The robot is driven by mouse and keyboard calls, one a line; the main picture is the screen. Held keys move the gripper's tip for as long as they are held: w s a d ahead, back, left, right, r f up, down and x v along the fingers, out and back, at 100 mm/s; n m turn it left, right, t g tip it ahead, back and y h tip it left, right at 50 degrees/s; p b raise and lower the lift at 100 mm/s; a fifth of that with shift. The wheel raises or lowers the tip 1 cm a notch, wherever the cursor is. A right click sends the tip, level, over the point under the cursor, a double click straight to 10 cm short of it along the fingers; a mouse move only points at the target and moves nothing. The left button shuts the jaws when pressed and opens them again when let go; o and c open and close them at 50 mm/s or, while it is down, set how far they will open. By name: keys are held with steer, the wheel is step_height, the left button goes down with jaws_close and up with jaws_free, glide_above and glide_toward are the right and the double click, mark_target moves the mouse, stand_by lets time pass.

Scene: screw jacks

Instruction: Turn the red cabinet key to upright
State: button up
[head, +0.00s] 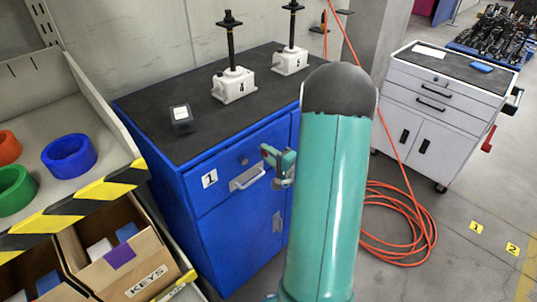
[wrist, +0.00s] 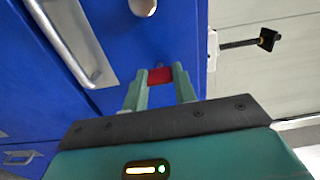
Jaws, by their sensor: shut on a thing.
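The red key (wrist: 160,75) is between the two teal fingers of my gripper (wrist: 160,84) in the wrist view, and the gripper is shut on it. The key is against the blue cabinet (head: 205,225), near its top edge. The fingers cover the key's sides, and I cannot tell exactly how far it is turned. In the head view my gripper (head: 275,158) is at the cabinet's front, right of a round lock (head: 243,161).
A drawer handle (head: 248,178) is close beside my gripper. A striped-edge rack (head: 75,205) is left. An orange hose (head: 408,235) lies coiled right.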

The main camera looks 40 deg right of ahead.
steer(key=o, duration=1)
steer(key=shift+c, duration=0.2)
steer(key=shift+s, duration=0.1)
steer(key=s, duration=1.3)
steer(key=shift+s+d, duration=0.2)
steer(key=shift+s, duration=0.1)
